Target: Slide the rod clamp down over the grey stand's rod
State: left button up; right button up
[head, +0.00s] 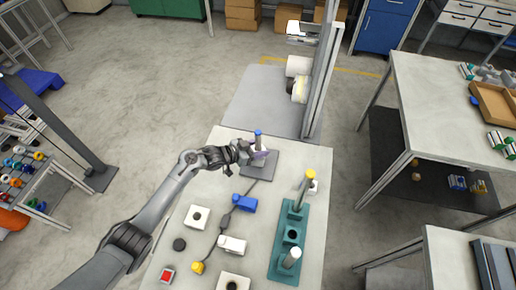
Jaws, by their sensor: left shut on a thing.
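The grey stand has a dark grey base plate (274,174) at the far part of the white table. A blue tip (258,137) shows above my gripper and appears to top the stand's rod. My left gripper (257,153) is shut on a small pale and purplish piece (261,154), which seems to be the rod clamp, over the plate. The fingers hide much of the clamp and rod, so I cannot tell whether the clamp is around the rod or beside it. My right gripper is not in view.
A teal base (284,262) with upright posts stands on the table's right side. A blue block (244,204), a white holed block (197,217), a white box (232,244) and a black disc (179,244) lie nearer. A grey upright frame (323,70) rises behind.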

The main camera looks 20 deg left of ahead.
pick_arm(q)
jog(key=shift+f, duration=0.2)
jog(key=o, duration=1.2)
jog(key=shift+o, duration=0.2)
jog(key=p+v, duration=0.2)
jog(key=v, duration=0.9)
